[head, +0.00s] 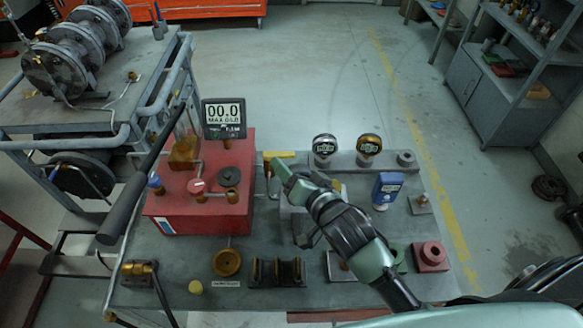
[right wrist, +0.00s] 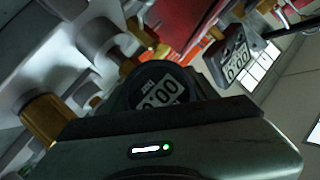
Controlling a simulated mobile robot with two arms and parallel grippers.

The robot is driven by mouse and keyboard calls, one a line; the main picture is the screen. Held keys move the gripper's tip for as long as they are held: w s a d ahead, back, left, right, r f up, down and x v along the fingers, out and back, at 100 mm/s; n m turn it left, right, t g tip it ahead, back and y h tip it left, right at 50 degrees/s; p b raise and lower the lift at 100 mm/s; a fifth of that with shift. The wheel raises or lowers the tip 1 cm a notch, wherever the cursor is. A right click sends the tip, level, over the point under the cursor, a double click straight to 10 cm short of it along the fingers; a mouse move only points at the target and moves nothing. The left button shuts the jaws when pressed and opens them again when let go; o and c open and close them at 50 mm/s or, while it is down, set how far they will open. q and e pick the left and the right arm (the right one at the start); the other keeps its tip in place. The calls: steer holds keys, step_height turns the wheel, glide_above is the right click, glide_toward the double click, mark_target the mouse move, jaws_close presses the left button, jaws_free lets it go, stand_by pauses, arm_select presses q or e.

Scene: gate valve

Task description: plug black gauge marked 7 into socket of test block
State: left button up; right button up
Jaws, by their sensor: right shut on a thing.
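A black gauge (right wrist: 157,92) with a pale digital face sits in front of my right gripper (right wrist: 165,112) in the right wrist view. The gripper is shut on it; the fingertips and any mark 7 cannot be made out. In the head view my right gripper (head: 281,168) is right of the red box, and the gauge is not distinct there. A pale block (right wrist: 75,50) with brass fittings (right wrist: 140,35) is close beside the gauge, possibly the test block. I cannot tell whether the gauge touches a fitting. My left gripper is not in view.
A red box (head: 180,217) with a digital display (head: 223,117) stands at left, with a long dark lever (head: 140,185) beside it. A brass disc (head: 227,262) lies in front.

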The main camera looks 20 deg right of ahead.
steer(key=shift+f+b, duration=0.4)
steer(key=shift+f, duration=0.45)
steer(key=o, duration=1.6)
steer(key=shift+o, duration=0.2)
steer(key=v, duration=0.8)
steer(key=shift+b, duration=0.3)
